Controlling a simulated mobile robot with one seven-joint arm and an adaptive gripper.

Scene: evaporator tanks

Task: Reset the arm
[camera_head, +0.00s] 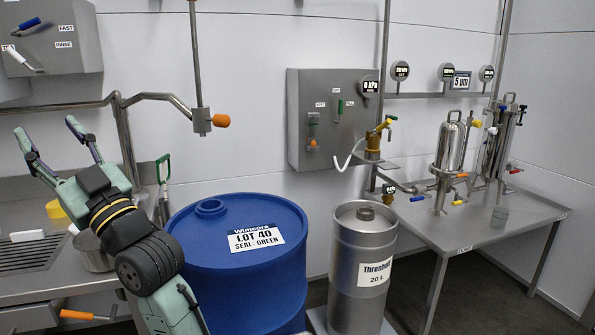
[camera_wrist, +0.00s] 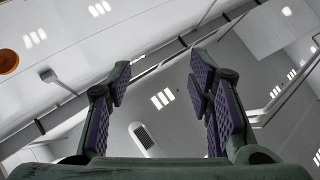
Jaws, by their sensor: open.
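My gripper (camera_head: 48,145) is at the left of the head view, at the end of my raised arm, above the sink counter. Its two fingers are spread apart with nothing between them. In the wrist view my gripper (camera_wrist: 160,85) is also open and empty, with purple pads on both fingers. Behind the fingers there are only white walls, ceiling lights and pipes. My arm hides part of the counter and part of a metal pot (camera_head: 92,252).
A blue drum (camera_head: 225,285) labelled LOT 40 stands right of my arm, beside a steel keg (camera_head: 362,285). A steel table (camera_head: 470,230) with filter housings is at the right. A hanging pipe (camera_head: 196,60) and a grey control box (camera_head: 50,40) are near my gripper.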

